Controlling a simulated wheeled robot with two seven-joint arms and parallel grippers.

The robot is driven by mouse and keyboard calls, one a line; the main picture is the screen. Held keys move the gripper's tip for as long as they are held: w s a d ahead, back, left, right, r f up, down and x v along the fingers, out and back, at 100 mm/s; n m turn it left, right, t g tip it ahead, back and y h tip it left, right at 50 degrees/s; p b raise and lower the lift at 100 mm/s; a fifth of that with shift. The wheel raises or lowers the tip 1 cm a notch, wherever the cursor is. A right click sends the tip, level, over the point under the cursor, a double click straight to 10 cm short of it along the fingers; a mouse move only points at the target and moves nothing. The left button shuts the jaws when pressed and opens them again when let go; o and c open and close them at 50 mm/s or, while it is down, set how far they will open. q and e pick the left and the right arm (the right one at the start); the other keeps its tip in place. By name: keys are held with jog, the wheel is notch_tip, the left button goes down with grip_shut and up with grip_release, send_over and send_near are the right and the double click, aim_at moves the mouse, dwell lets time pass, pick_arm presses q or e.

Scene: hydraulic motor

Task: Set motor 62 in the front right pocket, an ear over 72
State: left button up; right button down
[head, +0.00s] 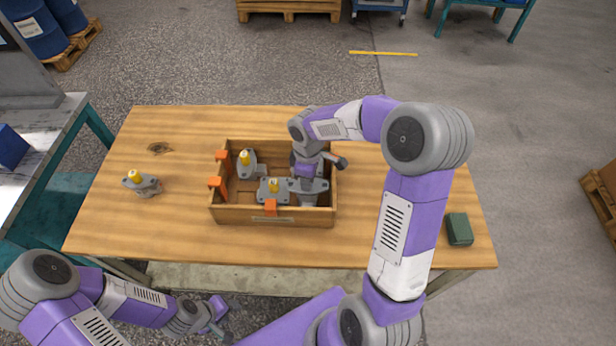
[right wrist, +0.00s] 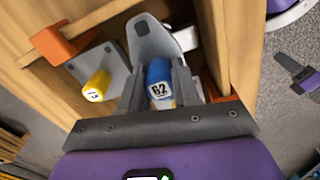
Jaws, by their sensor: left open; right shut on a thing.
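The motor 62 (right wrist: 159,77), with a blue cap, is between the fingers of my right gripper (right wrist: 160,88), which is shut on it. In the head view my right gripper (head: 308,182) is over the right front part of the wooden crate (head: 300,220), and the grey flange (head: 319,185) of the held motor shows there. Motor 72 (head: 272,186), yellow-capped, stands just left of it; it also shows in the right wrist view (right wrist: 95,87). I cannot tell whether the ears overlap or whether 62 is seated. My left gripper (head: 218,312) is open and empty, below the table's front edge.
Another yellow-capped motor (head: 247,163) stands in the crate's back left. One more (head: 143,183) is on the table left of the crate. Orange clips (head: 217,183) sit on the crate walls. A green box (head: 459,229) lies at the table's right front.

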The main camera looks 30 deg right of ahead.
jog(key=shift+f, duration=0.3)
jog(key=c, duration=0.7)
grip_release()
jog(key=shift+c, duration=0.2)
notch_tip(320, 180, up, 8)
jog(key=shift+f+p, duration=0.2)
jog(key=shift+p, duration=0.8)
